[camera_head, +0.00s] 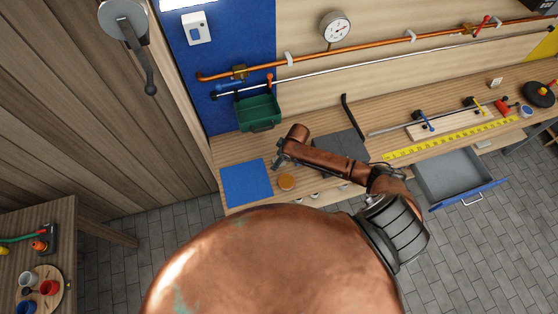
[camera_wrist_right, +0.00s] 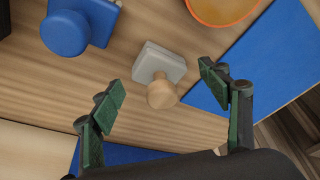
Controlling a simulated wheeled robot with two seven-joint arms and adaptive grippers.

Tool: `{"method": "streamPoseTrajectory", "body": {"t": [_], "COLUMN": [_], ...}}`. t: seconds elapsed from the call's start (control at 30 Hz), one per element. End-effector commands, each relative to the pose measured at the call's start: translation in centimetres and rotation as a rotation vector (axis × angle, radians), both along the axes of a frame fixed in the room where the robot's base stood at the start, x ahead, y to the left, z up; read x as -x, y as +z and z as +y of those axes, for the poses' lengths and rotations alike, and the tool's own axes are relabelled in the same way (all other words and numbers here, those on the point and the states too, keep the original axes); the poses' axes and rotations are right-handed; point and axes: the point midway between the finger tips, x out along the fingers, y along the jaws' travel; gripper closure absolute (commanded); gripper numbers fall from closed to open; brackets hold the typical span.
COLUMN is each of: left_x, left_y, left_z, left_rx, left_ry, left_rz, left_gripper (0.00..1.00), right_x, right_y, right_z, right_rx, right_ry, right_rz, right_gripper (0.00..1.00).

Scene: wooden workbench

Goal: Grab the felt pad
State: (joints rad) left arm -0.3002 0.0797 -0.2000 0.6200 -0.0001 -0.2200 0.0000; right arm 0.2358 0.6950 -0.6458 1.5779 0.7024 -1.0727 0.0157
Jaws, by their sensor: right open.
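A small light-grey square block with a round wooden knob (camera_wrist_right: 172,64), which looks like the felt pad, lies on the wooden bench in the right wrist view. My right gripper (camera_wrist_right: 163,88) is open, its green-padded fingers on either side of the knob and apart from it. Nothing is held. In the head view my right gripper (camera_head: 281,156) is over the bench between the green bin and the orange dish; the block cannot be made out there, probably hidden by my arm. My left gripper is not in view.
A blue block (camera_wrist_right: 66,32) stands near the grey one. An orange round dish (camera_head: 286,182) and a flat blue mat (camera_head: 245,184) lie at the bench's front. A green bin (camera_head: 258,112) is behind, below a copper pipe (camera_head: 370,44). An open drawer (camera_head: 450,178) juts out right.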

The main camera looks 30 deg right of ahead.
Motion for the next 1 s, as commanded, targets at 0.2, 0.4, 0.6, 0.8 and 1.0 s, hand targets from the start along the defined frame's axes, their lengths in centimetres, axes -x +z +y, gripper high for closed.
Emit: {"method": "streamPoseTrajectory", "body": {"t": [0.2, 0.4, 0.6, 0.8, 1.0], "left_x": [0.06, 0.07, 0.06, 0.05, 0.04], "left_y": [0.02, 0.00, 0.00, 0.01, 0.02], "left_z": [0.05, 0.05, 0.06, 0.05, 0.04], "left_rx": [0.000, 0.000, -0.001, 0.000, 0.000], "left_ry": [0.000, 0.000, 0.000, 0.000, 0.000], "left_rz": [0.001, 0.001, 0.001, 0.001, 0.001], "left_gripper": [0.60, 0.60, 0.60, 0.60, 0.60], "right_x": [-0.16, -0.14, -0.14, -0.13, -0.15], "right_y": [-0.54, -0.52, -0.51, -0.51, -0.49], "right_z": [0.06, 0.06, 0.05, 0.05, 0.04], "right_rx": [0.001, 0.000, 0.000, 0.000, 0.000], "right_ry": [0.001, 0.000, 0.000, 0.000, 0.000], "right_rz": [-0.002, -0.001, -0.001, -0.001, -0.001], "right_gripper": [0.30, 0.38, 0.52, 0.65, 0.74]}}
